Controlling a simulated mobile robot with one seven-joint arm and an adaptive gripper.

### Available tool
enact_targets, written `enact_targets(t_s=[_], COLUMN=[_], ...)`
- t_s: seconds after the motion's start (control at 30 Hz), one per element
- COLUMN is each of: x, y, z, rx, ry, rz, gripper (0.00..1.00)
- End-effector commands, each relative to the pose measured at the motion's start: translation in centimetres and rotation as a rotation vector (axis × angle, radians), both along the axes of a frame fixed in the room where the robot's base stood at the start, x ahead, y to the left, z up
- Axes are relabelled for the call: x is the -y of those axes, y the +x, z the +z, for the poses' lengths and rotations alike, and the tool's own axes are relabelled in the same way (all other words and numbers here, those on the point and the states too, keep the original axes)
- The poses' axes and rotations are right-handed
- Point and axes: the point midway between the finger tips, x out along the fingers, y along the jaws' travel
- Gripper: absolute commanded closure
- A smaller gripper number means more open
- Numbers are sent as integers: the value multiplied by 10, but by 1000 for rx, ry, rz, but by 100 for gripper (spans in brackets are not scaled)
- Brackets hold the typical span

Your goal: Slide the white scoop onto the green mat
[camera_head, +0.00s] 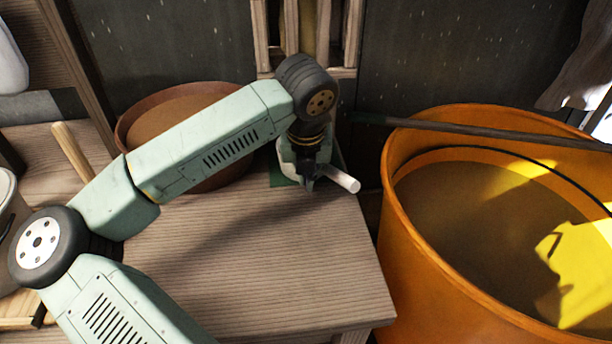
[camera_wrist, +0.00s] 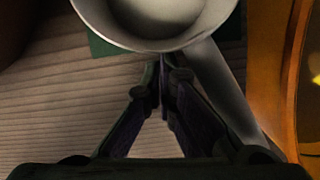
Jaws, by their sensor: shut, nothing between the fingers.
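The white scoop (camera_wrist: 155,38) fills the top of the wrist view, its bowl facing up and its handle (camera_wrist: 222,90) running to the lower right. In the head view, the scoop's handle (camera_head: 341,179) sticks out right of my gripper, which hides part of the bowl. The green mat (camera_head: 283,180) shows beside and under the bowl; it also shows in the wrist view (camera_wrist: 103,46). The bowl overlaps the mat, and the handle reaches past its near edge. My gripper (camera_wrist: 163,72) is shut and empty, close to the bowl's near rim, left of the handle. Contact is unclear.
A brown round bowl (camera_head: 140,125) stands behind my arm. A large orange bucket (camera_head: 400,215) stands right of the wooden table (camera_head: 270,275), with a dark rod (camera_head: 480,131) across it. A wooden rack (camera_head: 291,30) is behind. The table's front is clear.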

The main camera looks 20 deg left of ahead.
Motion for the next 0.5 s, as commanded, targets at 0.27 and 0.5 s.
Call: enact_targets(t_s=[0.27,0.5], x=[0,-6], y=[1,21], z=[0,-5], rx=[0,0], ry=[0,1], rz=[0,1], gripper=[100,100])
